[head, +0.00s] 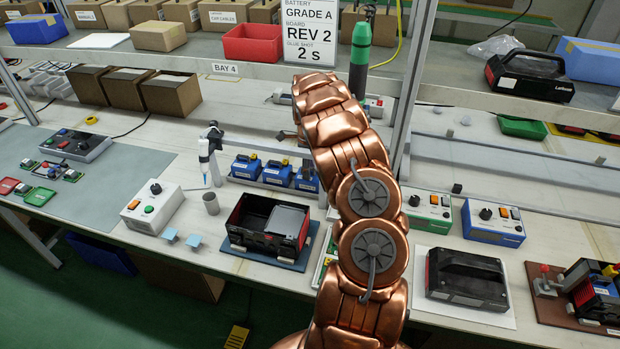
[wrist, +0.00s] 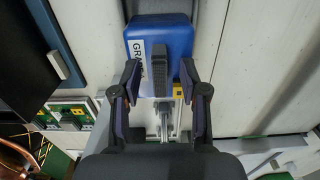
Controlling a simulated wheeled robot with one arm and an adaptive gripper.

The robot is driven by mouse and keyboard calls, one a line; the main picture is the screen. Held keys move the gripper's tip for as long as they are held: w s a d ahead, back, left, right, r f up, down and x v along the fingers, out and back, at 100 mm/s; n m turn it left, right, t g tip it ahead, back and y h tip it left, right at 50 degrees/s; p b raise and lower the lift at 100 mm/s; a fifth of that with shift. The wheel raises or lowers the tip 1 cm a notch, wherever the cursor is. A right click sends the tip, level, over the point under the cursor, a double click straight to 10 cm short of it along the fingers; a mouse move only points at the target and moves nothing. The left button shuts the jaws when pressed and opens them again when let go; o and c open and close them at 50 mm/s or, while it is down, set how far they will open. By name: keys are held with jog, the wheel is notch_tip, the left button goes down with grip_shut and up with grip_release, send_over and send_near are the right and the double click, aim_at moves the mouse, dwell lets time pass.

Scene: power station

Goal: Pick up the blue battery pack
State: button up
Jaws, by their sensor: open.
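In the wrist view a blue battery pack (wrist: 172,32) with a white label reading "GR…" and a dark handle (wrist: 159,70) lies just past my gripper (wrist: 160,84). My gripper is open, with one finger on each side of the handle; I cannot tell whether either finger touches the pack. In the head view several blue battery packs, one with a yellow top (head: 246,168), stand in a row on the bench behind the black tool housing. My copper arm hides my gripper there. I cannot tell which pack the wrist view shows.
An open black-and-red housing (head: 268,224) sits on a mat in front of the packs. A glue dispenser stand (head: 211,150) is left of them. A grey-and-white control box (head: 152,207) stands further left. A shelf with bins (head: 252,43) is above.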

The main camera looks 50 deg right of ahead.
jog(key=shift+c, duration=0.4)
grip_shut()
dwell(0.4)
